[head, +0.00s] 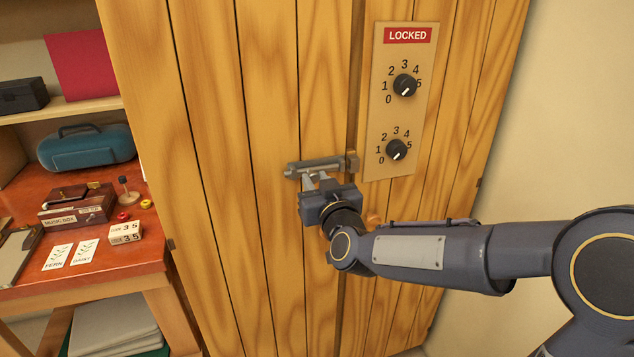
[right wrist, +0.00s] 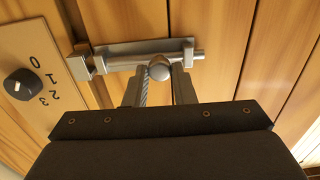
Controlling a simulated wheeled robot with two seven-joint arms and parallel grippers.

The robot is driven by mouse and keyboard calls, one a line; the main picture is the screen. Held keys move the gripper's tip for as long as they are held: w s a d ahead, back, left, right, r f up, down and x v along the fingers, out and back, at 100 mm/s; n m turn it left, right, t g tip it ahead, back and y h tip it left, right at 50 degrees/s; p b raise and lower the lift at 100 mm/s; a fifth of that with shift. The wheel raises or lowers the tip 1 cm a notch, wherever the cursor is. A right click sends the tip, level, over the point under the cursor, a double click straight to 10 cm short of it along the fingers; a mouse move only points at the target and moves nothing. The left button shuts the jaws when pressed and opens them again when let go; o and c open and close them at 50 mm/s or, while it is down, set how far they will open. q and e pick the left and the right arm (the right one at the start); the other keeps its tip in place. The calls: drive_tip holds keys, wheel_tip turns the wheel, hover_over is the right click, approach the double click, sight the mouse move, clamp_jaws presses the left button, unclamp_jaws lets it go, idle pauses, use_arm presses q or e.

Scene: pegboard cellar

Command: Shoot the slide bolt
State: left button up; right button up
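A grey metal slide bolt (head: 315,167) is mounted level on a wooden cabinet door, and it also shows in the right wrist view (right wrist: 140,50). Its catch (head: 352,163) sits to its right in the head view, near the door's edge. The gripper is just below the bolt. My left gripper is in neither view.
A panel (head: 372,120) with a red LOCKED sign (head: 407,35) and two dials stands right of the bolt. A red-topped bench (head: 110,270) with a music box (head: 78,207), cards and number blocks is at left. A teal case (head: 87,147) stands behind.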

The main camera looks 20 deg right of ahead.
sight(331, 167)
clamp_jaws()
drive_tip(key=shift+d+f+b, duration=0.1)
drive_tip(key=shift+d+b, duration=0.25)
drive_tip(key=shift+b, duration=0.05)
drive_tip(key=d+b, duration=0.2)
drive_tip(key=d, duration=0.2)
drive_tip(key=shift+d, duration=0.15)
drive_tip(key=shift+w, duration=0.1)
drive_tip(key=o, duration=0.6)
unclamp_jaws()
drive_tip(key=shift+d, duration=0.1)
drive_tip(key=shift+c, duration=0.2)
